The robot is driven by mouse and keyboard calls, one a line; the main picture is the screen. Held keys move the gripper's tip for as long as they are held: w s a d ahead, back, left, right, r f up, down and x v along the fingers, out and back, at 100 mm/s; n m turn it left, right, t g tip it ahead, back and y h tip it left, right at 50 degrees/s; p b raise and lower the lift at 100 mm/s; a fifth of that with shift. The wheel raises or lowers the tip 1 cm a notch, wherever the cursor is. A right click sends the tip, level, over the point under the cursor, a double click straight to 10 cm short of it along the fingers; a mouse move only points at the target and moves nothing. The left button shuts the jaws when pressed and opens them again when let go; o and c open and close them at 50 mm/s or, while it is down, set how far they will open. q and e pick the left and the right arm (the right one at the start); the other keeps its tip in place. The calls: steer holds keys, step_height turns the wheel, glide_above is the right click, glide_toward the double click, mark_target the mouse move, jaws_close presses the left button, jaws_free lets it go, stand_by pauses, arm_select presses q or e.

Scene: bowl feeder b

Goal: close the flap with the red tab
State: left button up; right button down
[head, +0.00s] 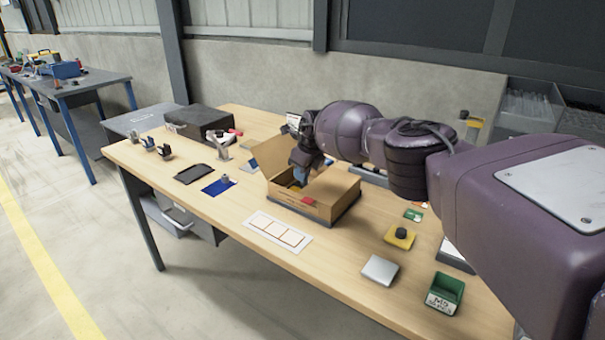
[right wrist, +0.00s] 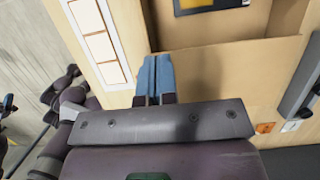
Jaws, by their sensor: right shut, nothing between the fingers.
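An open cardboard box (head: 328,211) stands on the wooden table. A flap (head: 268,158) stands raised at its back left. A small red tab (head: 308,200) shows at the top of the box's near side; I cannot tell which flap it belongs to. My right gripper (head: 300,176) points down over the box opening, its blue fingers together and empty. In the right wrist view, the blue fingertips (right wrist: 154,72) are shut beside the cardboard (right wrist: 240,65); I cannot tell whether they touch it. The red tab cannot be made out there. My left gripper is not in view.
A white card with squares (head: 278,231) lies in front of the box. A yellow block with a black knob (head: 400,236), a silver plate (head: 380,269) and a green bin (head: 444,293) are to the right. A black case (head: 198,124) stands at the back left.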

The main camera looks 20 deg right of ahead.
steer(key=shift+b+x, duration=1.1)
steer(key=shift+x, duration=0.8)
steer(key=shift+f, duration=0.1)
steer(key=shift+a+f, duration=0.1)
steer(key=shift+f, duration=0.05)
